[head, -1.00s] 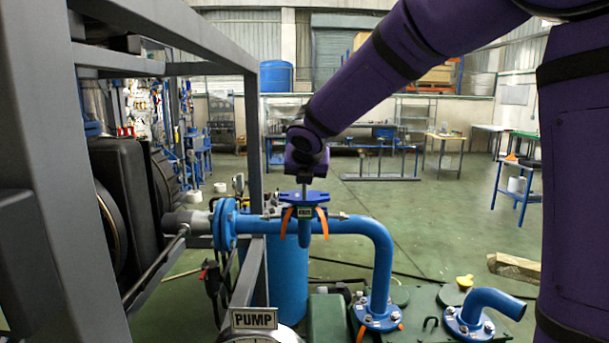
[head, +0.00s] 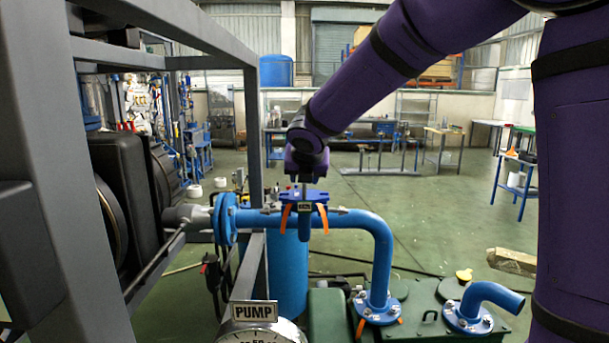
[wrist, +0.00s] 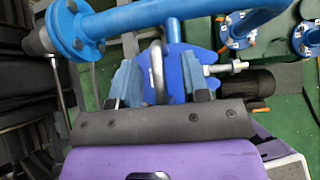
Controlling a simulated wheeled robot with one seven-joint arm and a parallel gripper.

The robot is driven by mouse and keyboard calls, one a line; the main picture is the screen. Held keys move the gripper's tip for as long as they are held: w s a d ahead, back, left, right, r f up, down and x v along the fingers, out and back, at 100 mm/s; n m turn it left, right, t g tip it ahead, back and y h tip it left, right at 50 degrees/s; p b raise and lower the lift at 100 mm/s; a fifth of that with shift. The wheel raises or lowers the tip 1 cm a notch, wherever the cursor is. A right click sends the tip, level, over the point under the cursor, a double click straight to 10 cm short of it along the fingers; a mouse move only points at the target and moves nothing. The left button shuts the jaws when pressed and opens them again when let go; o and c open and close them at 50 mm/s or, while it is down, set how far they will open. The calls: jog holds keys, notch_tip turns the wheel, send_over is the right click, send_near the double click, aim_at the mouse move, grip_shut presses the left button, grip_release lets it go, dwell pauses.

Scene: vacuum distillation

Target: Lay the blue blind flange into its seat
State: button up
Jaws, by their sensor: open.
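The blue blind flange (wrist: 180,72) is a flat blue plate with a grey U-shaped handle (wrist: 157,72). In the wrist view it lies just beyond my gripper (wrist: 161,80), whose fingers are apart on either side of the handle. In the head view my gripper (head: 305,172) is directly above the blue flange assembly (head: 304,196) at the horizontal blue pipe. A short blue pipe stub (head: 304,229) shows below it. The seat's face is hidden, so I cannot tell whether the flange lies flush in it.
A grey frame (head: 255,130) stands left of the pipe. The blue pipe (head: 375,235) bends down to a flanged joint on the right, near an open elbow (head: 490,297). A PUMP gauge (head: 258,330) is in front. The floor behind is mostly free.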

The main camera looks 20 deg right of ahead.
jog(key=v, duration=1.1)
jog(key=shift+f, duration=0.1)
